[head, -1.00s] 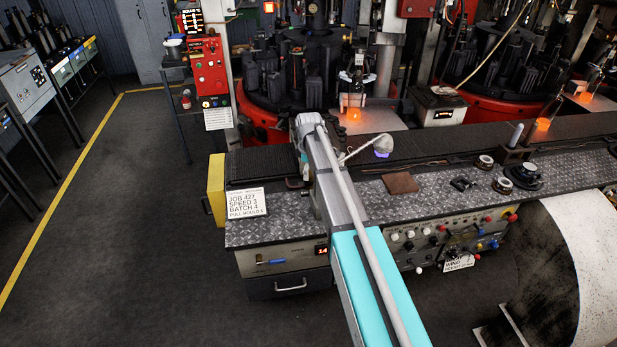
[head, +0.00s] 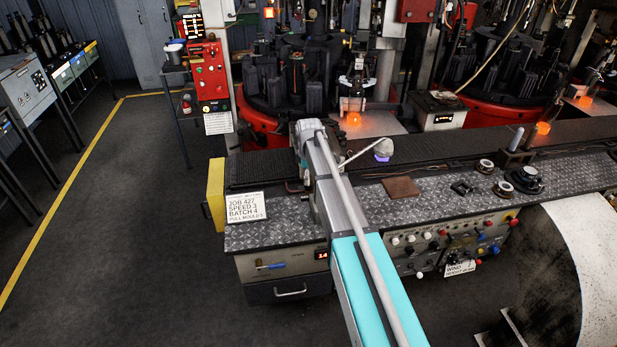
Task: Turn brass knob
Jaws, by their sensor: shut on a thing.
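I cannot make out a brass knob for sure. A small brass-coloured fitting with a blue lever (head: 270,266) shows on the front panel left of my arm, above a drawer. Another control panel (head: 445,250) with several red, white, black and blue knobs lies right of my arm. My arm rises from the bottom edge and bends over the bench's left part.
The diamond-plate bench (head: 265,232) carries a job sign (head: 246,207), a brown pad (head: 401,187) and round black fittings (head: 525,179). Glowing orange pieces (head: 353,118) sit by the machines behind. A big pale drum (head: 590,265) stands at right. The floor (head: 130,260) at left is clear.

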